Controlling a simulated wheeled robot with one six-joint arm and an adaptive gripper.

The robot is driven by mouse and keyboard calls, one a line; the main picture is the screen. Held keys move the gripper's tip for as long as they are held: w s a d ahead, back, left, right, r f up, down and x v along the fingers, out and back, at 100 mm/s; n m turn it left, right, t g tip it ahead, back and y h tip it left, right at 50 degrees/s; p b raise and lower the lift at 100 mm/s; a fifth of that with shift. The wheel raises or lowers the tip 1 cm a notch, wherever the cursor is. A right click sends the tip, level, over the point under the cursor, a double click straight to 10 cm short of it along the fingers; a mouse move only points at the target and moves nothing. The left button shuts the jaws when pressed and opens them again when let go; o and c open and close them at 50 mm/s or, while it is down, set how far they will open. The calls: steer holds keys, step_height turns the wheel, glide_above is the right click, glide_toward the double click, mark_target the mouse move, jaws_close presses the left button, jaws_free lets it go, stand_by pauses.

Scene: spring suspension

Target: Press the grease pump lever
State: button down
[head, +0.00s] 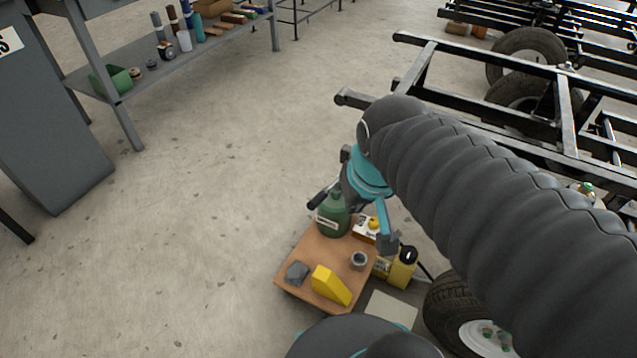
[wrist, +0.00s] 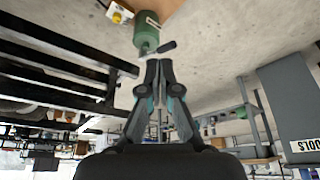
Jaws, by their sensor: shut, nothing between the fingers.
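The grease pump (head: 331,218) is a green canister with a white label, standing upright on a low wooden board in the head view. Its black lever (head: 320,197) sticks out at the upper left. The wrist view, upside down, shows the green pump (wrist: 147,32) just beyond my fingertips, with the lever (wrist: 167,46) pointing right. My gripper (wrist: 159,62) is shut and empty, its dark fingertips together close to the lever in the picture. I cannot tell whether they touch. In the head view my arm hides most of the gripper.
The wooden board (head: 317,262) also bears a yellow wedge (head: 331,286), a grey block (head: 297,272) and a small cup (head: 358,260). The black chassis frame (head: 480,58) lies behind.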

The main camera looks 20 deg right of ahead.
steer(key=w+d+f+g+b, duration=0.25)
steer(key=w+d+f, duration=0.2)
steer(key=w, duration=0.55)
steer(key=n+g+y, duration=0.3)
steer(key=n+y, duration=0.1)
steer(key=n, duration=0.1)
glide_toward(318, 197)
steer(key=d+r, duration=0.3)
steer(key=d, duration=0.1)
steer(key=shift+w+a+r+n+y+b, duration=0.1)
steer(key=shift+a+r+n+y+b, duration=0.1)
steer(key=shift+r+n, duration=0.75)
steer(key=shift+w+a+r+n+y+b, duration=0.15)
steer(key=shift+r+n, duration=0.4)
steer(key=shift+n, duration=0.7)
steer(key=b+x, duration=0.2)
steer(key=x, duration=1.2)
